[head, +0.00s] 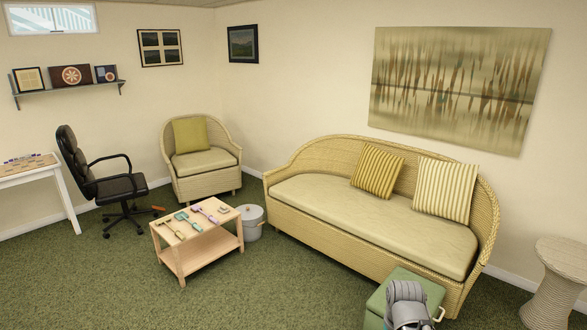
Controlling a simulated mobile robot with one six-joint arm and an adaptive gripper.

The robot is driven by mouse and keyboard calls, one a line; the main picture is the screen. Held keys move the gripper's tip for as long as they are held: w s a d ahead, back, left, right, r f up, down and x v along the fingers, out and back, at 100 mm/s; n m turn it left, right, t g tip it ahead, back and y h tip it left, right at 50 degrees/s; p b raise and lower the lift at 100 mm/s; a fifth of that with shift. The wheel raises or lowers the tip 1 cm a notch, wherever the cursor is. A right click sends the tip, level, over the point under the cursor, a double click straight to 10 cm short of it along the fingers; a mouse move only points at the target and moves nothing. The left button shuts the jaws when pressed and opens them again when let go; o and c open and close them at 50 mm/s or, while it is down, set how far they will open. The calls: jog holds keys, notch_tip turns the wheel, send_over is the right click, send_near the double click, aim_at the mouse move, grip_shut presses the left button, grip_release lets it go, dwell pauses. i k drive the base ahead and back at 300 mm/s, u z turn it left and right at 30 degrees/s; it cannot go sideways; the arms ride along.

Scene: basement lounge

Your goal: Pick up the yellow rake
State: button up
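A small yellow tool (170,229), which looks like the yellow rake, lies on the left part of the low wooden table (188,253). It is small in this view, so its tines are hard to make out. A teal tool (187,221) and a purple tool (206,214) lie to its right on the same tabletop. My gripper does not show in the head view. Only a grey part of my arm appears at the bottom right, far from the table.
A white lidded bin (252,222) stands right of the table. A wicker sofa (365,225), wicker armchair (204,162) and black office chair (120,188) stand around it. A green ottoman (376,303) is at front right. Green carpet (80,285) is open at front left.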

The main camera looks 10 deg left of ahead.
aim_at(163, 220)
jog(key=i, duration=1.65)
jog(key=u, duration=1.95)
jog(key=i, duration=1)
